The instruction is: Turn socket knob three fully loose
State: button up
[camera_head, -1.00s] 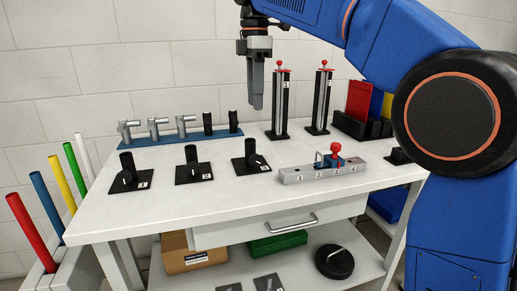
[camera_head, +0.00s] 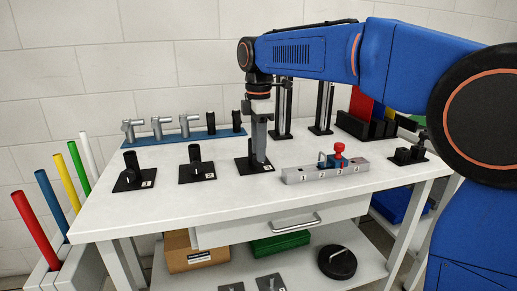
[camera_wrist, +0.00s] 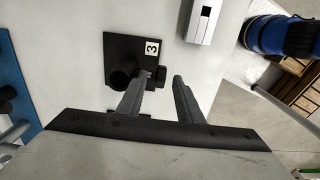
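Socket three is a short black upright tube on a square black plate (camera_wrist: 117,45) with a white "3" label. Its small dark knob (camera_wrist: 161,74) sticks out at the tube's side in the wrist view. My gripper (camera_wrist: 163,80) is open, its two grey fingers apart, with the knob just ahead of and between the tips. I cannot tell whether either finger touches it. In the head view my gripper (camera_head: 259,160) points straight down at socket three's plate (camera_head: 241,165) and hides most of the tube and knob. The knob's looseness cannot be seen.
Two like sockets (camera_head: 131,178) (camera_head: 196,170) stand to the left. A grey numbered block (camera_head: 305,175) with a red-topped piece (camera_head: 339,155) lies close on the right. A blue rack (camera_head: 165,141) with grey and black pieces is behind. The table's front strip is clear.

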jog(key=shift+f, duration=0.15)
grip_shut()
jog(key=shift+a, duration=0.1)
